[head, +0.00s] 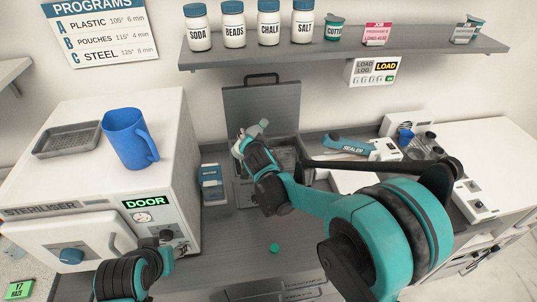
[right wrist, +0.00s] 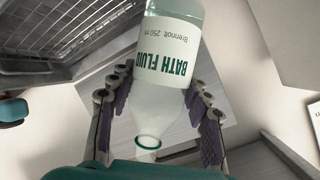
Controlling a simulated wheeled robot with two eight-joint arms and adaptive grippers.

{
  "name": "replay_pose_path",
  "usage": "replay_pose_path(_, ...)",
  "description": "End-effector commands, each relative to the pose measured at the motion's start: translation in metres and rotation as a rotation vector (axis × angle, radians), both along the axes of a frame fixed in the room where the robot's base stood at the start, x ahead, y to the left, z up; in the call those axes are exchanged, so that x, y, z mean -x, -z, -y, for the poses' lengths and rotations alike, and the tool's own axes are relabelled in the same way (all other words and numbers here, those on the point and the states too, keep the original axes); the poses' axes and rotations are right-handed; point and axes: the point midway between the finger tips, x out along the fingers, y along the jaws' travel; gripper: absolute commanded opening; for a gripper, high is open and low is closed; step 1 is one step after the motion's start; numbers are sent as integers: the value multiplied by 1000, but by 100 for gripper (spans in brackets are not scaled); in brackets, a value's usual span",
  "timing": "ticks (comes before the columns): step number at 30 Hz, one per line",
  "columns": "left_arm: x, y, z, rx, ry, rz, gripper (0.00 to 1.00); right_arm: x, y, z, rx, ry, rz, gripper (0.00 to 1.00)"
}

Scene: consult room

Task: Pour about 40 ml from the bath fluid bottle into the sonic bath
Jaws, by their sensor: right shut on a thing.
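The bath fluid bottle (right wrist: 175,55) is a clear bottle with a white label. My right gripper (right wrist: 157,115) is shut on it, with a finger on each side. Its uncapped mouth points toward the bottom of the right wrist view. In the head view the bottle (head: 250,132) looks tilted and partly hidden by my right gripper (head: 246,146), at the sonic bath. The sonic bath (head: 243,192) is a grey box with its lid (head: 262,104) raised at the back. My arm hides part of its basin. No liquid stream is visible. My left gripper (head: 135,272) is low at left, its fingertips unclear.
The steriliser (head: 165,110) stands left, with a blue jug (head: 130,138) and a grey tray (head: 68,139) on top. A blue-and-white box (head: 211,184) is beside the bath. A sealer (head: 345,145) lies right. A shelf (head: 340,52) holds jars above.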

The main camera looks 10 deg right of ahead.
Motion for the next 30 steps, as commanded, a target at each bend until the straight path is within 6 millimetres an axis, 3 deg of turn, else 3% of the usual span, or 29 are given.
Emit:
replay_pose_path(7, 0, -12, 0, 0, 0, 0, 46, 0, -13, -2, -161, 1, 7, 14)
replay_pose_path(21, 0, 0, 0, 0, 0, 0, 46, -1, -2, -14, -466, 2, 18, 14)
replay_pose_path(27, 0, 19, 0, 0, 0, 0, 46, -1, 17, -17, -596, 3, 23, 14)
replay_pose_path(30, 0, 22, 0, 0, 0, 0, 46, -1, 17, -18, -650, 0, 25, 14)
